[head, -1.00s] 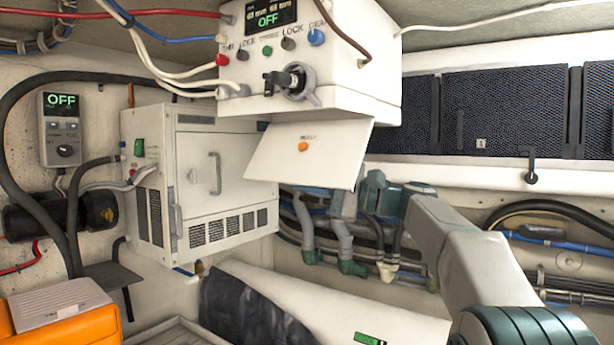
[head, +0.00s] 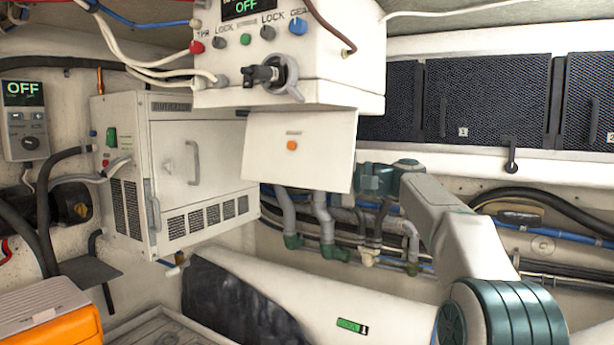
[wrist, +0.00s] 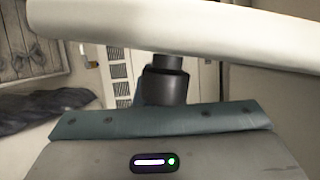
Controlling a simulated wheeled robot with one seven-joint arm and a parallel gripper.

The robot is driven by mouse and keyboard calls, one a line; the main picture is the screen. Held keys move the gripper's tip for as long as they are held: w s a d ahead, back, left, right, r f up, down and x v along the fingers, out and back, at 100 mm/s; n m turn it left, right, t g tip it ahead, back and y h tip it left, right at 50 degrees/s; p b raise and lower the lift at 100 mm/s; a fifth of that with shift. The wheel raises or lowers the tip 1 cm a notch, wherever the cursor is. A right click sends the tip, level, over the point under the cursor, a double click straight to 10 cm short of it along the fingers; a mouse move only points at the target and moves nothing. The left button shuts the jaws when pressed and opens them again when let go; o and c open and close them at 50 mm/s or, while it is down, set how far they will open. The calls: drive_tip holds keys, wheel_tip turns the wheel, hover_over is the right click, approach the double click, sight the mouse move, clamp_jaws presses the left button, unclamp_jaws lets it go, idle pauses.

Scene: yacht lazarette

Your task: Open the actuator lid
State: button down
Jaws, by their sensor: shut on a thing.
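The actuator lid (head: 300,155) is a flat white panel with a small orange button, below the white control box (head: 330,95). It tilts slightly. My gripper (head: 372,179) is at the lid's lower right edge in the head view, with its fingers hidden behind the lid. In the wrist view a pale panel edge (wrist: 190,32), which looks like the lid, crosses the top close to my gripper (wrist: 165,85). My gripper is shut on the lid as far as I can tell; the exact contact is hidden.
A white cabinet (head: 205,165) with a handle stands to the left. Grey pipes (head: 325,220) run behind and below the lid. Dark mesh panels (head: 490,95) line the back right wall. An orange case (head: 55,320) is at lower left. A white cylinder (head: 310,290) lies below.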

drive_tip(key=c, duration=1.5)
unclamp_jaws()
drive_tip(key=shift+c, duration=0.2)
drive_tip(key=s+d+b, duration=0.1)
drive_tip(key=d, duration=1.2)
drive_tip(key=shift+s+d, duration=0.25)
drive_tip(key=shift+d, duration=0.05)
drive_tip(key=shift+f, duration=0.1)
